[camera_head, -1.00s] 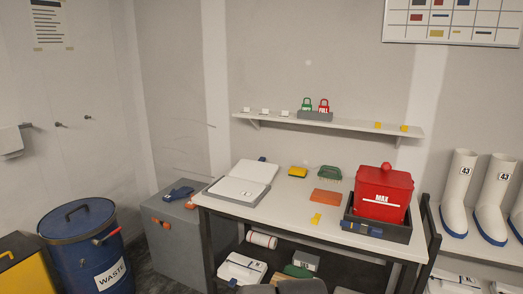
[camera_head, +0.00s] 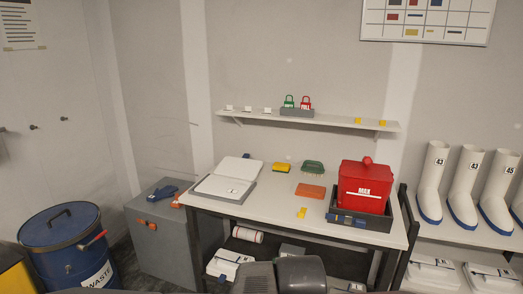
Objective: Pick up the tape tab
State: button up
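A small yellow piece (camera_head: 301,212) lies on the white bench top, left of the red box's tray and near the front edge. It looks like the tape tab, but it is too small to be sure. Two more small yellow pieces, a left one (camera_head: 358,121) and a right one (camera_head: 382,123), sit on the wall shelf. My gripper's fingers do not show. Dark grey rounded parts, apparently of my arm, rise at the bottom middle, below the bench front and well apart from the yellow piece.
On the bench (camera_head: 270,208) are a red MAX box (camera_head: 364,188) in a dark tray, an orange block (camera_head: 310,191), a green brush (camera_head: 313,167), a yellow sponge-like block (camera_head: 281,167) and an open white case (camera_head: 224,188). A blue waste drum (camera_head: 60,250) stands left, boots (camera_head: 433,182) right.

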aim_at(303, 210)
jog(key=i+l+u, duration=0.5)
jog(key=l+u, duration=0.15)
jog(key=i+l+u, duration=0.15)
jog(key=l+u, duration=0.15)
jog(key=l, duration=0.15)
